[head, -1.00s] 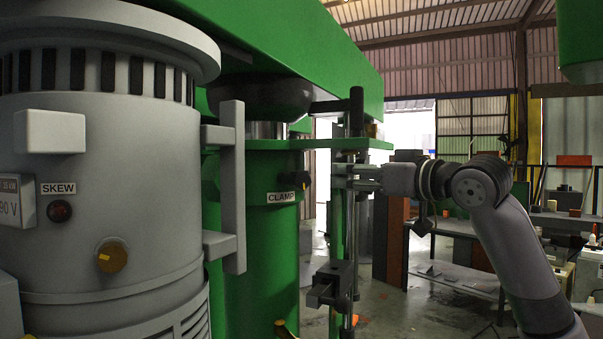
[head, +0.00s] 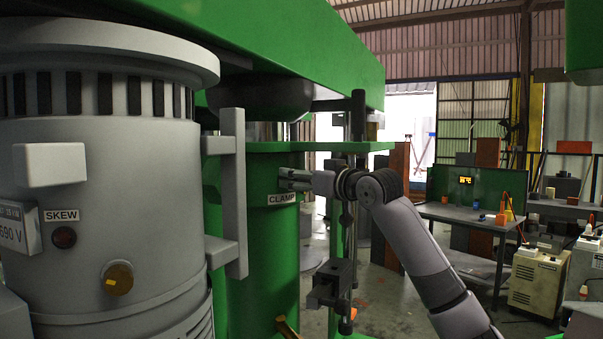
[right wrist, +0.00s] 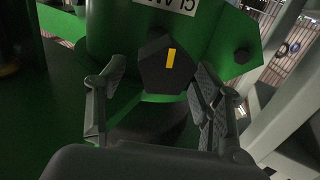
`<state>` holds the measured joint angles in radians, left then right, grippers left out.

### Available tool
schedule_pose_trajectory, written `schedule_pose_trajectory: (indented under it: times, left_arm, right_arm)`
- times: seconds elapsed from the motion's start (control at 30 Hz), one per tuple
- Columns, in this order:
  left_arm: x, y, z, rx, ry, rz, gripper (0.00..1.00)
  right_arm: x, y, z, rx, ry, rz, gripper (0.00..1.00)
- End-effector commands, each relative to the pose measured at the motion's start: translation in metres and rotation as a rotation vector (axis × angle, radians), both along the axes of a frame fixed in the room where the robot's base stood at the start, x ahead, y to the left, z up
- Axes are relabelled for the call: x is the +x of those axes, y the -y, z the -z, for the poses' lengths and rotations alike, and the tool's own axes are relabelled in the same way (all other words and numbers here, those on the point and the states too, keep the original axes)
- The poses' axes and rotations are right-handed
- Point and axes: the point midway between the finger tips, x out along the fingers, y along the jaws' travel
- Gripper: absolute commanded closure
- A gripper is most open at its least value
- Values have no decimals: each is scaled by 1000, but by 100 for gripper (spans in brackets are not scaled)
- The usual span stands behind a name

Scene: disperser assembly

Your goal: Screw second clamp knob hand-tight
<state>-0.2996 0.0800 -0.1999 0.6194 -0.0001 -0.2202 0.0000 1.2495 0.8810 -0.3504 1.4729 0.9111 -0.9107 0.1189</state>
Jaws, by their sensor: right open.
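The black clamp knob (right wrist: 165,66) with a yellow mark shows in the right wrist view, below the CLAMP label on the green clamp body. My right gripper (right wrist: 160,78) is open, with one finger on each side of the knob. I see no clear contact between the fingers and the knob. In the head view my right gripper (head: 288,180) is at the CLAMP label (head: 282,198) on the green column (head: 262,245), and it hides the knob there. My left gripper is out of view.
The grey motor housing (head: 110,180) with its SKEW label and brass knob (head: 118,278) fills the left. A vertical rod with a dark clamp block (head: 333,280) stands just below my right forearm. A green beam (head: 290,40) spans overhead. A workbench (head: 460,215) stands behind.

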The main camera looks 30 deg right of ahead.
Motion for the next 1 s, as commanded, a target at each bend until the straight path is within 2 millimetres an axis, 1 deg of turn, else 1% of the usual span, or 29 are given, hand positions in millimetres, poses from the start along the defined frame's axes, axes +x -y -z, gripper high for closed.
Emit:
schedule_pose_trajectory:
  times: [0.27, 1.0]
  left_arm:
    - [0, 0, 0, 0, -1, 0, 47]
    - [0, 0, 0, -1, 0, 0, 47]
  right_arm:
    - [2, 0, 0, 0, 1, -1, 40]
    - [1, 0, 0, 0, 0, 0, 88]
